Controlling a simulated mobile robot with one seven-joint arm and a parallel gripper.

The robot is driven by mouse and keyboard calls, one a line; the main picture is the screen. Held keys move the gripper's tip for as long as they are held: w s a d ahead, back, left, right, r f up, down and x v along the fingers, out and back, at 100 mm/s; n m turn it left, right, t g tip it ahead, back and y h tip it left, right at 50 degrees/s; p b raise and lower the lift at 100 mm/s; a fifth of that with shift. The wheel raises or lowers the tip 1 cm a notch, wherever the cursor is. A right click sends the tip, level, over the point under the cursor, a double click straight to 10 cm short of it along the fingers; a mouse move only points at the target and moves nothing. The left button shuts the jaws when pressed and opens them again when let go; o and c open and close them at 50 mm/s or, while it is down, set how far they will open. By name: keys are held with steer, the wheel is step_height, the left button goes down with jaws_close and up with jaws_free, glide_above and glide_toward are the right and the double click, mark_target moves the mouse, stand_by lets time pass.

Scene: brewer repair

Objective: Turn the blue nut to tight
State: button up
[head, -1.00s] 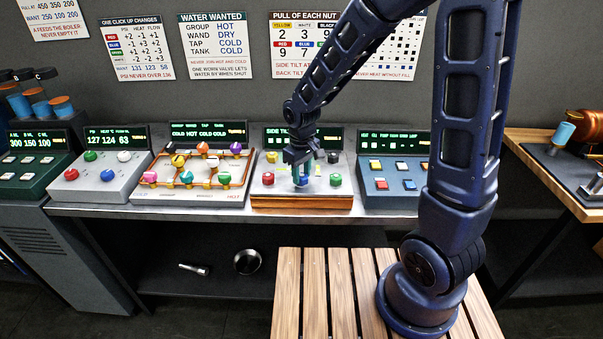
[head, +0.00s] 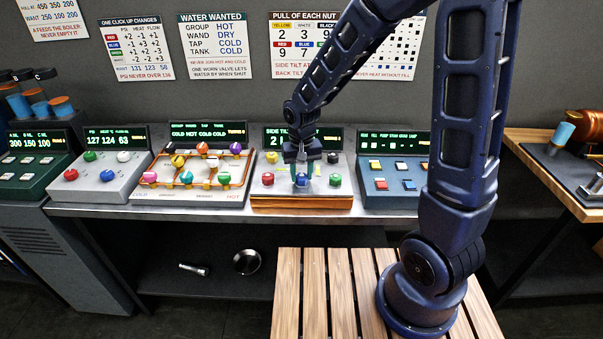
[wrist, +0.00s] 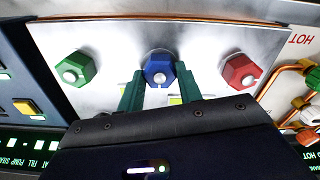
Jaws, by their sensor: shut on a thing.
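The blue nut (head: 302,181) is in the middle of the front row on the wood-based nut panel (head: 300,202). In the wrist view the blue nut (wrist: 158,70) has a pale round centre. The green fingers of my gripper (wrist: 160,84) lie on both sides of it, shut on it. In the head view my gripper (head: 301,167) reaches down to the nut from above and behind, and partly hides the panel. The panel's small screen (head: 276,141) is partly covered by my arm.
A red nut (head: 268,178) and a green nut (head: 335,180) flank the blue one. A yellow nut (head: 271,157) and a black nut (head: 333,158) are behind. A valve panel (head: 190,197) stands left, a button panel (head: 392,200) right.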

mark_target(302, 175)
stand_by(0.3)
steer(key=o, duration=1)
steer(key=shift+r, duration=0.1)
step_height(302, 175, up, 11)
steer(key=shift+d, duration=0.1)
steer(key=s+d+r+m+t, duration=0.1)
steer(key=s+d+r, duration=0.2)
steer(key=d, duration=0.6)
steer(key=s+d+r+m+t, duration=0.1)
steer(key=s+d+r+t, duration=0.1)
steer(key=d, duration=0.8)
steer(key=s+d+r+t, duration=0.1)
steer(key=s+d+r, duration=0.3)
steer(key=d, duration=0.6)
step_height(302, 175, up, 2)
steer(key=shift+d+r+m+t, duration=0.1)
steer(key=shift+d+m+t, duration=0.05)
steer(key=shift+m+t, duration=0.2)
